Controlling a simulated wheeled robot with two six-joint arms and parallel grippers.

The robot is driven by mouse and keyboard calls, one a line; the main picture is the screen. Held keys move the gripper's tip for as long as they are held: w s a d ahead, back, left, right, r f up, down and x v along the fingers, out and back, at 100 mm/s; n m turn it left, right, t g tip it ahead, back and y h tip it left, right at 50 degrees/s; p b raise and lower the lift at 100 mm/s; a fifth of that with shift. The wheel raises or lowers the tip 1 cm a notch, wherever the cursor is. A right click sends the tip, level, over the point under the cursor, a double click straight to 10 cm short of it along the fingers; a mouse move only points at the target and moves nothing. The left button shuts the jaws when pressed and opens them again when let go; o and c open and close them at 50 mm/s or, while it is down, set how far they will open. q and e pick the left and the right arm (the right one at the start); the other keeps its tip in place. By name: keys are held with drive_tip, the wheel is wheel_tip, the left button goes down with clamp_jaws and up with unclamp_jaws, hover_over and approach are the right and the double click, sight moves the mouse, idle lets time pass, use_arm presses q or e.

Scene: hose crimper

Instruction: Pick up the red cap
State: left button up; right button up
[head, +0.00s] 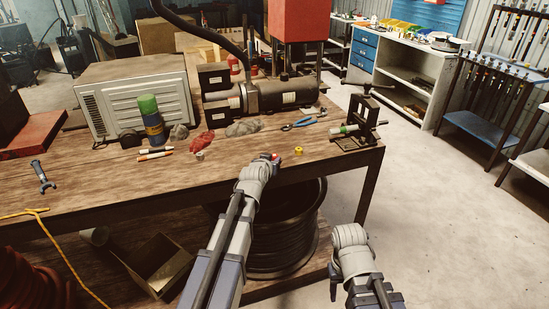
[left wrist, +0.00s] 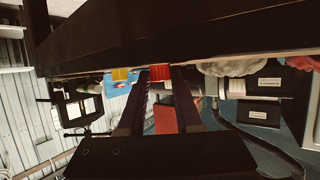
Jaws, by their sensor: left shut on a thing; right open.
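The red cap (left wrist: 160,73) is between the two fingers of my left gripper (left wrist: 160,76) in the left wrist view, and the gripper is shut on it. In the head view the red cap (head: 276,156) shows as a small red spot at the tip of my left gripper (head: 273,157), by the front edge of the workbench (head: 110,190). The wrist hides most of the fingers there. My right gripper (head: 350,236) is low in front of the bench, off its right front, holding nothing that I can see; its fingers hardly show.
A yellow cap (head: 298,151) sits just right of the red cap, also in the left wrist view (left wrist: 121,75). A crimping stand (head: 362,118) is at the bench's right end. Pliers (head: 300,123), red and grey rags and markers lie behind. A hose coil (head: 285,235) is below.

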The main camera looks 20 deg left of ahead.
use_arm(q)
clamp_jaws()
wheel_tip(320, 180, up, 10)
drive_tip(key=p, duration=1)
drive_tip(key=shift+d, duration=0.1)
